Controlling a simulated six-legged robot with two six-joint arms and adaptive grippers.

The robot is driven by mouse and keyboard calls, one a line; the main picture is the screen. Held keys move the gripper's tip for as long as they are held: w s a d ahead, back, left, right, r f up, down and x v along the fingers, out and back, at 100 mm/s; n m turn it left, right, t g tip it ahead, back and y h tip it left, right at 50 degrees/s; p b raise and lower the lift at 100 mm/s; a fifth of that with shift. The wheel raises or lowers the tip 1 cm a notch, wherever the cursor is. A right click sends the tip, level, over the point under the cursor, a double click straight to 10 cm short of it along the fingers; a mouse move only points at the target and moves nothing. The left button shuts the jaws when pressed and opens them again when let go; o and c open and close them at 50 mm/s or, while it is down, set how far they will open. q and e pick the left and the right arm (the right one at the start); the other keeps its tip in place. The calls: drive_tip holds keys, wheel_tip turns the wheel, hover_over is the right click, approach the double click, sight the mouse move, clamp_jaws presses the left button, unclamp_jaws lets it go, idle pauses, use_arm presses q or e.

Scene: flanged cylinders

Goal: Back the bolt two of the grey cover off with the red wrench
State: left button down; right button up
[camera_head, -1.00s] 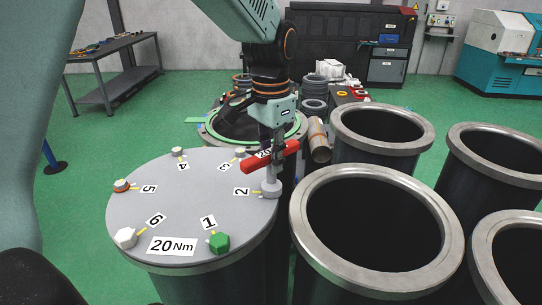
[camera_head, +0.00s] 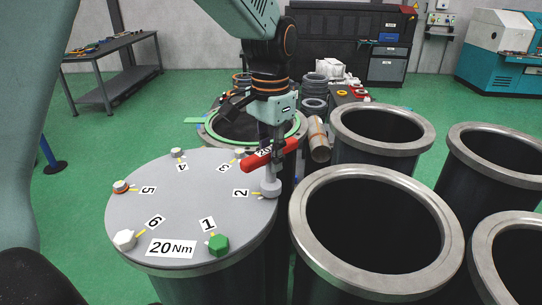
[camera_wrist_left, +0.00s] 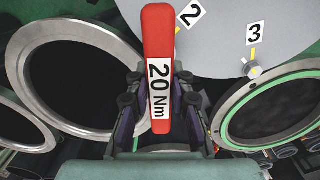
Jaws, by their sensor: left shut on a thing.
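The grey cover (camera_head: 180,215) lies on a dark cylinder, with numbered bolts around its rim and a "20 Nm" label. The red wrench (camera_head: 268,155) is held by my left gripper (camera_head: 278,148) above the cover's right edge; its socket end sits over bolt two (camera_head: 270,187), beside the "2" label. The bolt itself is hidden under the socket. In the left wrist view the wrench handle (camera_wrist_left: 158,50), marked "20 Nm", lies between the fingers of my left gripper (camera_wrist_left: 158,100). Bolt one (camera_head: 218,243) is green. My right gripper does not show.
Open flanged cylinders (camera_head: 377,215) stand to the right of the cover. A cylinder with a green ring (camera_head: 290,140) is behind it. A workbench (camera_head: 115,60) stands at the back left. Green floor is free at left.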

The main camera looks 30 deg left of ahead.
use_arm(q)
drive_tip(key=shift+s+r, duration=0.15)
drive_tip(key=shift+r, duration=0.85)
drive_tip(key=shift+w+r, duration=0.25)
drive_tip(key=shift+r, duration=0.35)
drive_tip(key=shift+s+r, duration=0.2)
drive_tip(key=shift+r, duration=0.8)
drive_tip(key=shift+w+r, duration=0.15)
drive_tip(key=shift+r, duration=0.05)
